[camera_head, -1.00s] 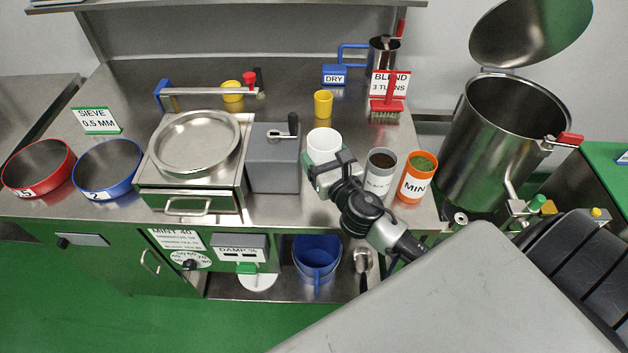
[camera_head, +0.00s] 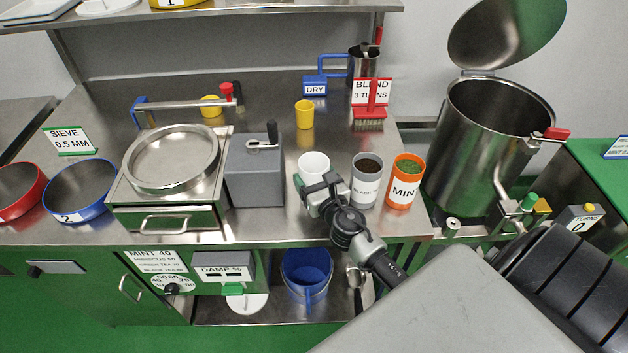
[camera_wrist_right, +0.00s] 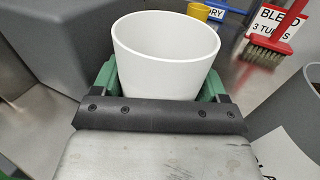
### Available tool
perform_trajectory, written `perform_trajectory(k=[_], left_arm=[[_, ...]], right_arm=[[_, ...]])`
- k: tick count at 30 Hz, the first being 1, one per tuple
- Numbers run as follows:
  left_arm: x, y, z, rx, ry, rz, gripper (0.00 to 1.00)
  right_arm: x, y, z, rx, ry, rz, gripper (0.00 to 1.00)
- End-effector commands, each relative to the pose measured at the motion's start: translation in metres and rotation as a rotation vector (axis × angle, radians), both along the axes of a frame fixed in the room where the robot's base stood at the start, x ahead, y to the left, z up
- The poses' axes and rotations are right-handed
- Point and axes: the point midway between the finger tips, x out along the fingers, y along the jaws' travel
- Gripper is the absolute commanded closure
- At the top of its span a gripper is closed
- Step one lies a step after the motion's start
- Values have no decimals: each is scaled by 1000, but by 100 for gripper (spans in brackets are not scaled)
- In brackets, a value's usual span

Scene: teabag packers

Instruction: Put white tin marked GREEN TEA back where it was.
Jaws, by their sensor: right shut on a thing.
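The white tin (camera_head: 313,164) stands upright on the steel counter (camera_head: 268,223), left of the grey tin. My right gripper (camera_head: 316,187) is shut around its near side, and its body hides the lower front of the tin. In the right wrist view the white tin (camera_wrist_right: 166,50) sits between the green-edged fingers (camera_wrist_right: 163,82); its inside looks empty and no label shows. I cannot tell whether its base touches the counter. My left gripper is not in view.
The grey tin (camera_head: 366,187) and orange MINT tin (camera_head: 404,190) stand close on the right. A grey box with a crank (camera_head: 256,178) is close on the left. A yellow cup (camera_head: 304,121) and red brush (camera_head: 371,112) stand behind. The large steel drum (camera_head: 478,160) is at right.

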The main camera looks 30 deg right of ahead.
Motion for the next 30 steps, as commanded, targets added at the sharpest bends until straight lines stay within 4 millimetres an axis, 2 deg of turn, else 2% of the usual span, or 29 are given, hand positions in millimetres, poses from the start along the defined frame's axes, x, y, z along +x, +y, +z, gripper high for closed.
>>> perform_trajectory(k=[8, 9, 13, 23, 26, 30], left_arm=[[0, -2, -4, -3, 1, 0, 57], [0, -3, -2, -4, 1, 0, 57], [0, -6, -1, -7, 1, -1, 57], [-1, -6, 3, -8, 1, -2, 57], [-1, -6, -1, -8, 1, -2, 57], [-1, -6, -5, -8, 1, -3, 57]], right_arm=[[0, 0, -3, 0, -1, 1, 51], [0, 0, -1, 0, -1, 1, 20], [0, 0, -1, 0, -1, 1, 1], [0, 0, 3, 0, -1, 0, 1], [-11, 2, 0, -1, 1, 1, 1], [-39, 6, -2, -1, 3, 1, 1]])
